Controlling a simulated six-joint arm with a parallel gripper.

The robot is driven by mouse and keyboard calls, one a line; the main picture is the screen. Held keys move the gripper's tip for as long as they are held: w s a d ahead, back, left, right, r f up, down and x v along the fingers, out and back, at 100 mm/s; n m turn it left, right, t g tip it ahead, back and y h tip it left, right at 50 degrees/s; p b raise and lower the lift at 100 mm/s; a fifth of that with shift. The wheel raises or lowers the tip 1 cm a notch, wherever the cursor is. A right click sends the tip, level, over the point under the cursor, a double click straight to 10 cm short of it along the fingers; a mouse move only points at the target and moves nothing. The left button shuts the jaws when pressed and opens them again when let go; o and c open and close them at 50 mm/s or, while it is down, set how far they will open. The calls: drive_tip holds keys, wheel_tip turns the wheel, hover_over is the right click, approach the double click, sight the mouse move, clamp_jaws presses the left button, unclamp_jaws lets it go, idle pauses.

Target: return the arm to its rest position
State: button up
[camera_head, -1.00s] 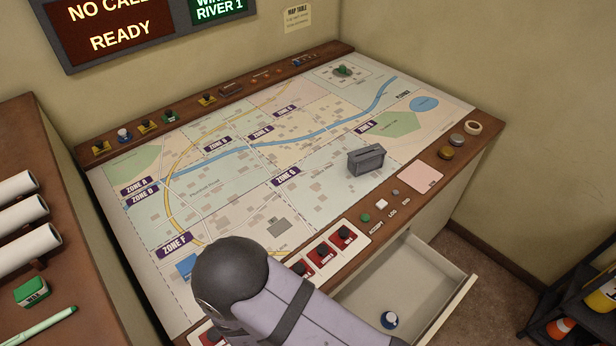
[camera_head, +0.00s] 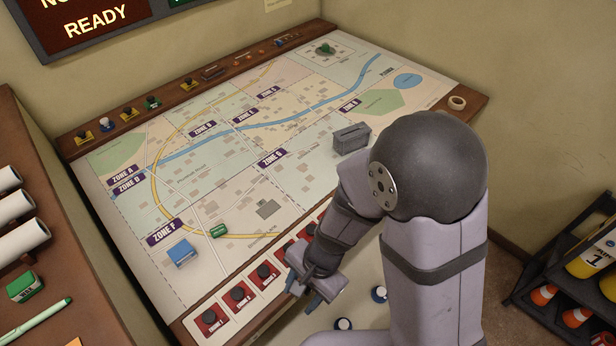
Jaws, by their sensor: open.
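My gripper (camera_head: 305,292) is open, with its fingers pointing down, over the front edge of the map console near the row of red button panels (camera_head: 239,294). Nothing shows between the fingers. My arm is folded, with its large dark joint at the right and the forearm reaching down and left to the gripper. The arm covers the right part of the console's front rim and most of the area below it.
On the map table (camera_head: 125,215) stand a blue block (camera_head: 181,254), a small green block (camera_head: 219,230) and a grey box (camera_head: 351,138). Blue-and-white pieces (camera_head: 379,293) lie low beside my arm. A side desk (camera_head: 62,267) is at left, a shelf with cones (camera_head: 575,317) at right.

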drive_tip(key=d+r+n+h, duration=0.1)
drive_tip(key=d+r+n, duration=0.3)
drive_tip(key=d, duration=0.4)
drive_tip(key=w+d+r+n+t+h, duration=0.1)
drive_tip(key=d+r+n, duration=0.3)
drive_tip(key=d, duration=0.4)
drive_tip(key=shift+d+r+n+h+b, duration=0.2)
drive_tip(key=shift+r+n+h+b, duration=0.1)
drive_tip(key=shift+r+h+b, duration=0.15)
drive_tip(key=shift+w, duration=0.1)
